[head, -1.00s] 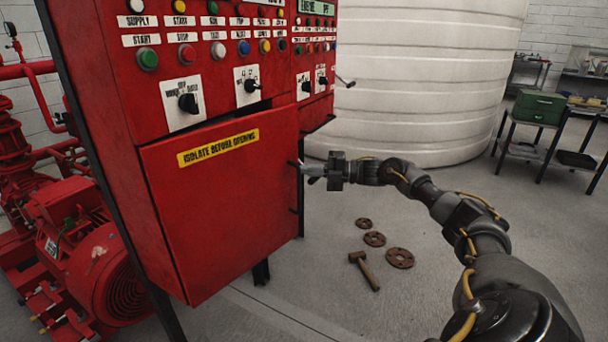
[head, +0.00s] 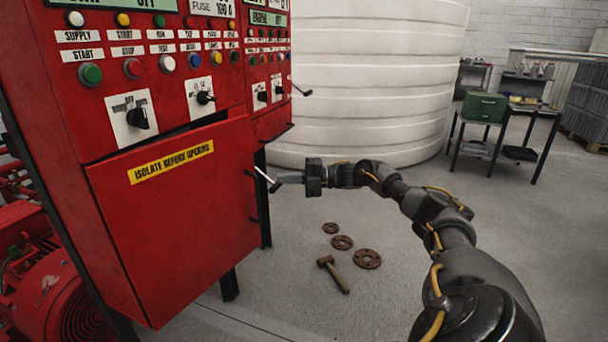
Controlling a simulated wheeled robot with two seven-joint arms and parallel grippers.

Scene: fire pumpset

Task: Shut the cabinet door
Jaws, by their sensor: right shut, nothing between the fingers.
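The cabinet door (head: 180,215) is the red panel with a yellow "ISOLATE BEFORE OPENING" label (head: 171,162) on the red control cabinet. It stands slightly ajar, with a dark gap along its top edge. A thin pale rod (head: 264,176) shows by its right edge, where small dark stubs stick out. My right gripper (head: 276,185) is shut and empty just right of that edge, its tips close to the rod; I cannot tell whether they touch. My left gripper is not in view.
Above the door are knobs and buttons (head: 137,117). A red motor (head: 65,300) stands at lower left. A large white tank (head: 365,80) stands behind. A hammer (head: 332,273) and rusty flanges (head: 367,259) lie on the floor. A green box (head: 484,107) sits on a bench.

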